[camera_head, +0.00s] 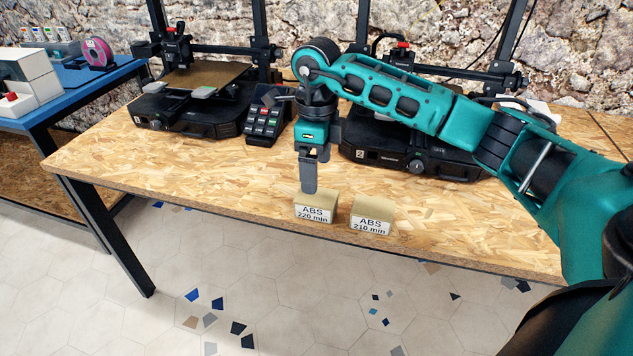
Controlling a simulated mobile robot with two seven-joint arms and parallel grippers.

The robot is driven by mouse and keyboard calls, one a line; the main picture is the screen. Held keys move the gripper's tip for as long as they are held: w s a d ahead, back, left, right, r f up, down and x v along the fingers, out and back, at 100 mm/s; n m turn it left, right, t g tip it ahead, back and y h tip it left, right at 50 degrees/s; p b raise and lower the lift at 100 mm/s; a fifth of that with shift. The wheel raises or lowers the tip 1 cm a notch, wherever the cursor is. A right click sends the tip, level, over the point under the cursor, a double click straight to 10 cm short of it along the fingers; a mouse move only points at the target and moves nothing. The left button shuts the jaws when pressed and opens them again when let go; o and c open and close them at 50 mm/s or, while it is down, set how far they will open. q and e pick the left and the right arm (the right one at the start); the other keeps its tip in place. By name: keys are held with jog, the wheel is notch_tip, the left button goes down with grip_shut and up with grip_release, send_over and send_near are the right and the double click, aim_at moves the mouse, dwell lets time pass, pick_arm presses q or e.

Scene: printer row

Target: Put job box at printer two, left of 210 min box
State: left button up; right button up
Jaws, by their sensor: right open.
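A small tan box labelled ABS 220 min (316,207) stands on the wooden table (210,187) near its front edge. A second tan box labelled ABS 210 min (372,216) stands just to its right, with a small gap between them. Printer two (411,160), marked with a 2, stands behind the boxes and is partly hidden by my right arm. My right gripper (310,188) points down at the back left of the 220 min box, open; one finger shows clearly. I cannot tell whether it touches that box. My left gripper is not in view.
Another printer (187,115) stands at the back left, with a dark keypad-like panel (267,118) beside it. A blue table (88,77) with a pink spool (98,52) is at the far left. The table's front left is clear.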

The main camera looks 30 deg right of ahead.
jog(key=s+a+f+g+y, duration=0.15)
jog(key=a+y, duration=0.25)
jog(key=a, duration=0.4)
jog(key=s+a+t+y, duration=0.1)
jog(key=s+a+y, duration=0.25)
jog(key=a, duration=0.55)
jog(key=s+a+r+m+t+y, duration=0.2)
jog(key=a+r+m+t+y, duration=0.35)
jog(key=a+m+y, duration=0.5)
jog(key=w+d+f+m+t+h, duration=0.1)
jog(key=d+f+m+t+h, duration=0.4)
jog(key=m, duration=0.6)
jog(key=d+f+m+t+h, duration=0.4)
jog(key=m+t, duration=0.3)
jog(key=m, duration=0.5)
jog(key=s+d+f+m+g+h, duration=0.3)
jog(key=s+f+m+g+h, duration=0.3)
jog(key=f, duration=0.7)
jog(key=s+m, duration=0.2)
jog(key=s, duration=0.2)
jog(key=shift+d+f, duration=0.2)
jog(key=shift+d, duration=0.05)
jog(key=shift+s, duration=0.1)
